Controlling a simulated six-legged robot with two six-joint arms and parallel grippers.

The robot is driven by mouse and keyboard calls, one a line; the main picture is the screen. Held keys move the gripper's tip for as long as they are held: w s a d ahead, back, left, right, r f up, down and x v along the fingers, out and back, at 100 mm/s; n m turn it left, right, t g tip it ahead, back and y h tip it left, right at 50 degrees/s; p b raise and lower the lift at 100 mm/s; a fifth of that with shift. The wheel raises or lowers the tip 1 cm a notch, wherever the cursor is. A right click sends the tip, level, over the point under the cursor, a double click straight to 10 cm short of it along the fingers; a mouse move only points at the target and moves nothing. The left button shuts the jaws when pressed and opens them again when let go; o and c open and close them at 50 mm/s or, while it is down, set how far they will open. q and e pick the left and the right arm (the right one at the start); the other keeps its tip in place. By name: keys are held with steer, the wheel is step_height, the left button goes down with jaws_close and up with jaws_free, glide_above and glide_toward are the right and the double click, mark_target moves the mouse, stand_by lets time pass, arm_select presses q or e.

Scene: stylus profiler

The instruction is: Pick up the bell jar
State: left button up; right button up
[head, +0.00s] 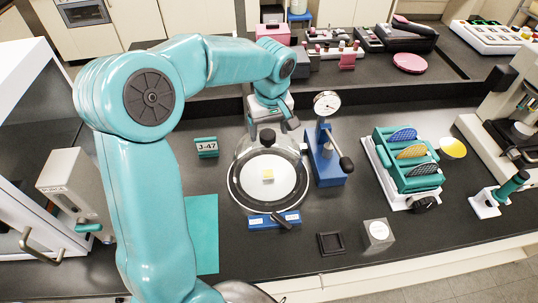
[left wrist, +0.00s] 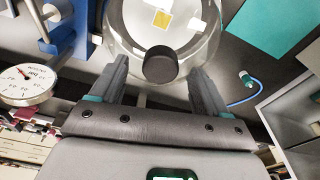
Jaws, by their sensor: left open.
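The bell jar (head: 242,152) is a clear glass dome with a black knob on top. It stands over a round white plate with a dark rim, and a small yellow square (head: 268,174) shows inside. My left gripper (head: 271,126) is open above the knob, pointing down. In the left wrist view the bell jar (left wrist: 195,52) fills the top middle. Its knob lies in line between the two fingertips of my left gripper (left wrist: 159,66), with space on both sides. I cannot tell whether the fingers reach down to knob height. My right gripper is not in view.
A blue stand with a dial gauge (head: 327,104) is close on the jar's right. A blue switch bar (head: 273,219) is in front. A J-47 sign (head: 206,147) and a teal mat (head: 203,230) are left. A teal rack (head: 408,165) stands farther right.

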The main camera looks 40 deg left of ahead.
mark_target(268, 134)
arm_select(q)
steer(key=f, duration=0.2)
steer(key=f+b, duration=0.1)
steer(key=shift+w+a+f, duration=0.1)
steer(key=shift+w+a, duration=0.05)
steer(key=shift+a, duration=0.15)
steer(key=shift+a+f, duration=0.2)
steer(key=shift+d+r, duration=0.1)
steer(key=shift+d, duration=0.25)
steer(key=shift+c, duration=1.2)
steer(key=c, duration=0.5)
steer(key=shift+a, duration=0.25)
jaws_close()
steer(key=shift+d, duration=0.1)
